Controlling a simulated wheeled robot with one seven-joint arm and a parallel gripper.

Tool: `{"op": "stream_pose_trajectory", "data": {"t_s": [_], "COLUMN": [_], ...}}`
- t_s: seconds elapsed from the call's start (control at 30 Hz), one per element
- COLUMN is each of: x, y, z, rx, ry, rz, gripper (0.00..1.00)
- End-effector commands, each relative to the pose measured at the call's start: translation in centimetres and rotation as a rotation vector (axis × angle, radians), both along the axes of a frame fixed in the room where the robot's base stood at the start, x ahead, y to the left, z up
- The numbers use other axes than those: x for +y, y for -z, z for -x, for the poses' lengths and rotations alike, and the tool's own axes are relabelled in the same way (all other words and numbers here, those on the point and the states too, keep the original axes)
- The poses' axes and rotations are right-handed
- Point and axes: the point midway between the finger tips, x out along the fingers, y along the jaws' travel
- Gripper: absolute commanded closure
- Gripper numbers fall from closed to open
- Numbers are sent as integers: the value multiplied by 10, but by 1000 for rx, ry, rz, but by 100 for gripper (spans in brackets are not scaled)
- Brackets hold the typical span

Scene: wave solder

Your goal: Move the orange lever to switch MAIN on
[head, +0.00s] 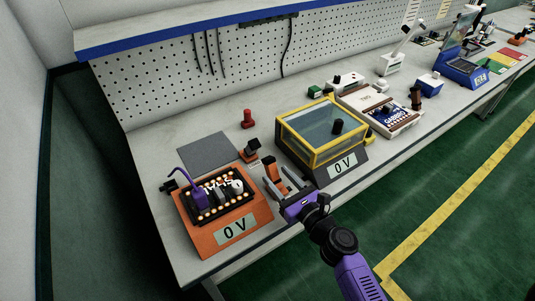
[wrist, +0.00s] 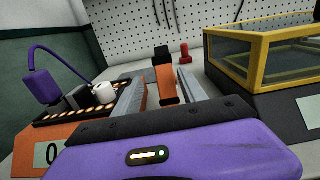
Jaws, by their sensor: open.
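The orange lever (head: 270,166) stands near the front of the bench, between the orange unit and the yellow-framed box. My gripper (head: 278,176) is open, its two grey fingers pointing inward over the bench. In the wrist view the orange lever (wrist: 166,84) shows between the fingers of my gripper (wrist: 161,84), with gaps on both sides. I cannot read the MAIN marking.
The orange unit (head: 207,239) reading 0 V, with a purple plug, is at the left. The yellow-framed clear box (head: 318,160), also showing 0 V, is close on the right. A red knob (head: 247,118) and a grey mat (head: 205,151) lie behind.

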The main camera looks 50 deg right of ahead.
Motion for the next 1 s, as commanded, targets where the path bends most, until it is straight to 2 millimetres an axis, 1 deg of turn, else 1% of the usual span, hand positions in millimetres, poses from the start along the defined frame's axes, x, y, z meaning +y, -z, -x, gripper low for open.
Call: {"op": "stream_pose_trajectory", "data": {"t_s": [0.17, 0.27, 0.5, 0.6, 0.77, 1.0], "x": [-4, -7, -17, -21, -24, -24], "y": [-1, -3, -3, -2, -1, -1], "z": [-6, -18, -54, -65, -75, -76], "rx": [-9, -11, -11, -10, -9, -8], "ry": [2, 2, 1, 2, 3, 3], "rz": [-15, -14, -13, -14, -14, -14], "gripper": [51, 51, 51, 51, 51, 51]}}
